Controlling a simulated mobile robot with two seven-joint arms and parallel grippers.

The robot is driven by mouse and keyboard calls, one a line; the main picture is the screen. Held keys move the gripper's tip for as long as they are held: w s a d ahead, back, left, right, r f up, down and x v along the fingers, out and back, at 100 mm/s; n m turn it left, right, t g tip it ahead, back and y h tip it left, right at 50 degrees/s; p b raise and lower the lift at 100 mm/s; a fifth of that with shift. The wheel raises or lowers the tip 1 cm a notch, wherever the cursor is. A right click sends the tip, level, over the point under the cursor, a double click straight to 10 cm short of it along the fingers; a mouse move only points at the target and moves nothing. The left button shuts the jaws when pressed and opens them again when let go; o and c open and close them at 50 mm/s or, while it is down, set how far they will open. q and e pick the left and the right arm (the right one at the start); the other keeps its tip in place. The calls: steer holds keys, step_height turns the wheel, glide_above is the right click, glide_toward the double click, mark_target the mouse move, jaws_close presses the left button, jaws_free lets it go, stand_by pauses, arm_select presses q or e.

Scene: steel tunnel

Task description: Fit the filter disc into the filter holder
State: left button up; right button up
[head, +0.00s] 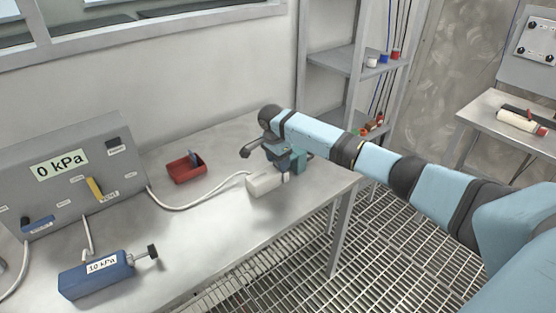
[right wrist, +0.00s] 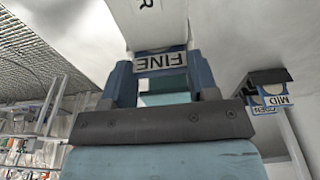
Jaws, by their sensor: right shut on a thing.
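My right gripper (head: 288,163) is at the white filter holder (head: 264,184) near the right end of the steel bench. In the right wrist view the gripper (right wrist: 160,66) is shut on a filter disc labelled FINE (right wrist: 153,63). The disc sits between the two blue fingers, close against the white holder (right wrist: 152,18). I cannot tell whether the disc is inside the holder or only up against it. In the head view my gripper hides the disc. More labelled discs, one reading MID (right wrist: 273,95), show at the right of the wrist view. My left gripper is not in view.
A red tray (head: 183,172) with a bluish piece in it stands behind and left of the holder. A white hose (head: 207,194) runs from the grey 0 kPa panel (head: 62,146) to the holder. A blue 10 kPa box (head: 96,276) lies at the front left.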

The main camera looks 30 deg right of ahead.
mark_target(273, 170)
steer(key=o, duration=1)
steer(key=r, duration=0.4)
steer(key=a+r, duration=0.1)
steer(key=r, duration=0.3)
steer(key=a+r, duration=0.1)
steer(key=r, duration=0.3)
steer(key=shift+s, duration=0.1)
